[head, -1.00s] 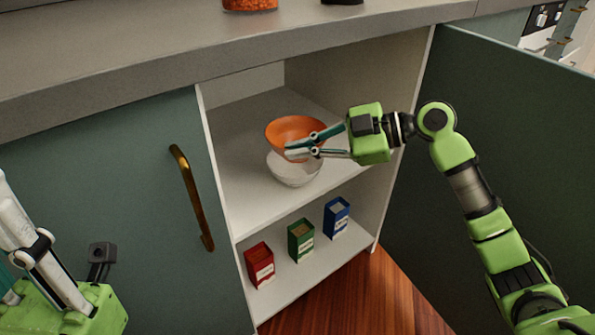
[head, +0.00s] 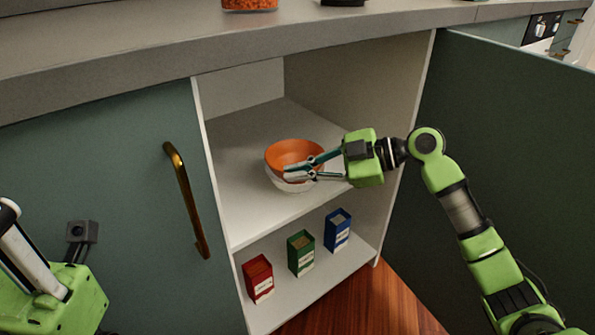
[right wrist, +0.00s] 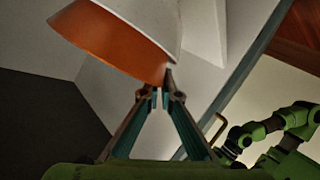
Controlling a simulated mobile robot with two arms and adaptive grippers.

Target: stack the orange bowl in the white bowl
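The orange bowl (head: 290,151) sits low in the white bowl (head: 290,186) on the upper shelf of the open cabinet. Only a strip of the white bowl shows beneath it. My right gripper (head: 287,175) reaches in from the right, with its fingers closed on the near rim of the orange bowl. The right wrist view shows the fingertips (right wrist: 161,84) together at the edge of the orange bowl (right wrist: 105,35), with the pale white bowl (right wrist: 150,15) against it. My left gripper (head: 30,265) is partly in view at the lower left, away from the bowls; its fingertips are cut off.
Red (head: 258,278), green (head: 300,253) and blue (head: 337,230) boxes stand on the lower shelf. The open door (head: 500,180) is on the right, and a countertop (head: 220,55) overhangs the cabinet. The upper shelf is free around the bowls.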

